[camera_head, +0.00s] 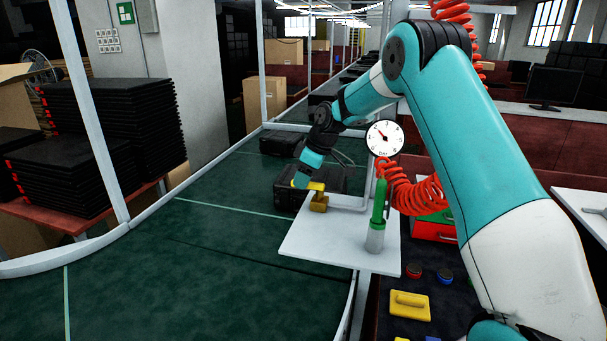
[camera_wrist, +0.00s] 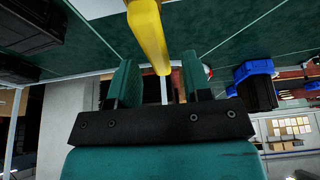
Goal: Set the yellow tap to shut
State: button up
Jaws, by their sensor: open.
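The yellow tap has a flat yellow lever (camera_head: 315,186) on top of a brass-coloured body (camera_head: 319,203), mounted on a white plate (camera_head: 315,243). In the head view the lever runs roughly left to right; its exact angle to the pipe is hard to tell. In the wrist view the yellow lever (camera_wrist: 149,30) reaches from the top edge toward the space between the two teal fingers of my gripper (camera_wrist: 159,62). The fingers are apart, and contact cannot be made out.
A round gauge (camera_head: 384,138) stands behind the plate, with a grey pipe beside the tap. A green-handled tool (camera_head: 378,205) stands upright in a grey holder, near a red coiled hose (camera_head: 418,195). Black cases (camera_head: 290,193) lie behind on the green conveyor (camera_head: 200,260).

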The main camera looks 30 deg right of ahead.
jog(key=shift+w+a+f, duration=0.1)
jog(key=shift+a+f, duration=0.05)
jog(key=shift+f, duration=0.2)
grip_shut()
